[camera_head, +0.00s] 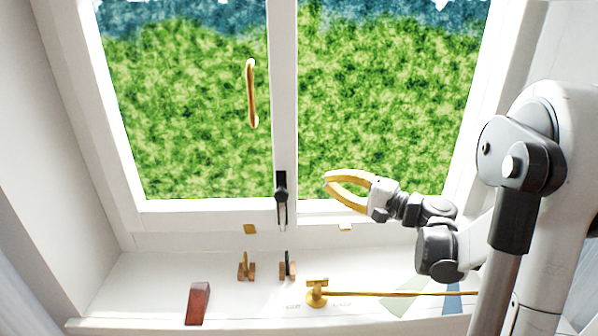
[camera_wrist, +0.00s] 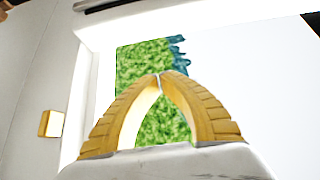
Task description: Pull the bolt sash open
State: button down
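A window with two glazed sashes fills the head view. A black bolt (camera_head: 281,190) sits upright low on the central upright between the panes. A long brass-coloured pull handle (camera_head: 252,93) stands vertically near the inner edge of the left sash (camera_head: 185,207). The right sash (camera_head: 380,110) is behind my arm. My gripper (camera_head: 326,180) has yellow curved fingers and hangs in front of the lower right sash, right of the bolt and apart from it. In the wrist view its fingertips (camera_wrist: 160,75) meet, with nothing seen between them.
On the sill stand a red-brown wedge (camera_head: 198,303), two small wooden keepers (camera_head: 246,268) and a brass stay (camera_head: 317,293) with a long rod running right. Small brass plates (camera_head: 250,229) sit on the lower frame. A yellow block (camera_wrist: 51,124) shows left in the wrist view.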

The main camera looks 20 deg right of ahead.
jog(key=w+a+b, duration=0.3)
jog(key=a, duration=0.3)
jog(key=shift+w+a, duration=0.35)
dwell(0.3)
